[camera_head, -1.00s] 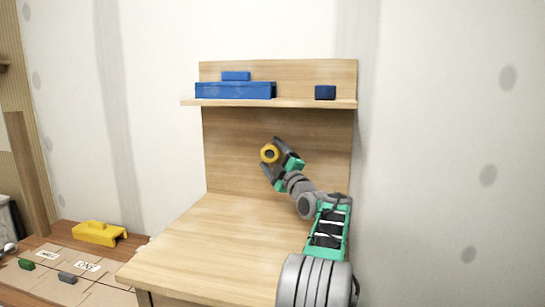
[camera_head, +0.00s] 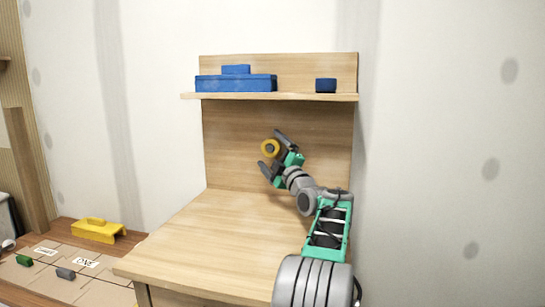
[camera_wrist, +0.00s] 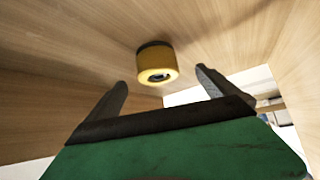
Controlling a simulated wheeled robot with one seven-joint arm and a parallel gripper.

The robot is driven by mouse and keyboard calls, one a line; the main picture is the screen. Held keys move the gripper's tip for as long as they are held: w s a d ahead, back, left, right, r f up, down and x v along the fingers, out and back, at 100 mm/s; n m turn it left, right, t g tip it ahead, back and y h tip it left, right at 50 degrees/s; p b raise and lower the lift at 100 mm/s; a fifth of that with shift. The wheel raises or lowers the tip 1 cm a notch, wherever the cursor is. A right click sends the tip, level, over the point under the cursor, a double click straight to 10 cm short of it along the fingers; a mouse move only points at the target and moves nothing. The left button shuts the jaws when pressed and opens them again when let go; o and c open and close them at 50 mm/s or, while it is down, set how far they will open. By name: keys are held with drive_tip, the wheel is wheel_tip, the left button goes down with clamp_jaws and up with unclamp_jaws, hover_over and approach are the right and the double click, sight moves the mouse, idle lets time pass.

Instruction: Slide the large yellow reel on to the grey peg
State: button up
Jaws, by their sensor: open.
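The yellow reel (camera_head: 270,148) is up at the wooden back panel, below the shelf. In the wrist view the reel (camera_wrist: 157,64) shows a dark band at its panel end and a dark hole with a grey bit inside at its near end. The grey peg cannot be clearly made out; the reel covers that spot. My gripper (camera_head: 271,149) is open, with one finger above and one below the reel in the head view. In the wrist view the fingers of my gripper (camera_wrist: 162,79) stand wide apart, with clear gaps on both sides of the reel.
A wooden shelf (camera_head: 300,97) above holds a long blue block (camera_head: 235,83) and a small blue block (camera_head: 326,85). The worktop (camera_head: 205,225) below is bare.

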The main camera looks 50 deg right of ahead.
drive_tip(key=shift+s+a+b, duration=0.35)
drive_tip(key=shift+a+b, duration=0.25)
drive_tip(key=shift+a, duration=0.2)
drive_tip(key=shift+s+a+b, duration=0.3)
drive_tip(key=shift+a+b, duration=0.35)
drive_tip(key=shift+a, duration=0.1)
drive_tip(key=shift+s+a+b, duration=0.35)
drive_tip(key=shift+a+b, duration=0.25)
drive_tip(key=shift+a, duration=0.2)
